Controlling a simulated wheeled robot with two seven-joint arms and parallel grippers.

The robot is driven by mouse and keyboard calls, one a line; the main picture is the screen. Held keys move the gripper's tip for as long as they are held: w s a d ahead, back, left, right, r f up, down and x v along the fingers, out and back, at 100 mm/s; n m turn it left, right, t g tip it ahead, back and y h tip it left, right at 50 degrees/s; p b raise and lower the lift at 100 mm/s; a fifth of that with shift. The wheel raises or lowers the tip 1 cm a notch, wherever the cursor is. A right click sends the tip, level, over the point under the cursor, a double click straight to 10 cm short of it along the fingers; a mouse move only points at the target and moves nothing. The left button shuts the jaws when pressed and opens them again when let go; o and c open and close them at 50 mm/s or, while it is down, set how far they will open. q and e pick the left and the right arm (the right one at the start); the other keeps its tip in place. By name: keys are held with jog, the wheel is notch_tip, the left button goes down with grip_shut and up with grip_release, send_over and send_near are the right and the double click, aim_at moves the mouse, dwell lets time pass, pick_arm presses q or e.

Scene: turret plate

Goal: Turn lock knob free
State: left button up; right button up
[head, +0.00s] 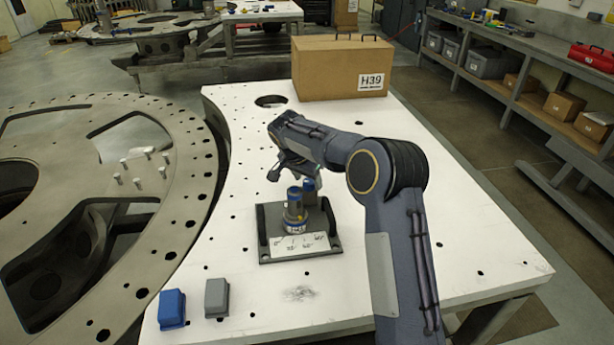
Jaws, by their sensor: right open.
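My right arm reaches in from the right, and my right gripper (292,178) is just above and behind the knob, pointing down. Its jaws are open; the arm and wrist partly hide them. I cannot tell whether a finger touches the knob. My left gripper is not in view.
A blue block (172,309) and a grey block (216,298) lie at the table's front left. A brown box labelled H39 (342,68) stands at the back. A large round metal plate (185,185) with holes lies left of the table.

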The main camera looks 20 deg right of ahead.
jog(key=shift+d+f, duration=0.1)
jog(key=shift+f, duration=0.2)
jog(key=c, duration=1)
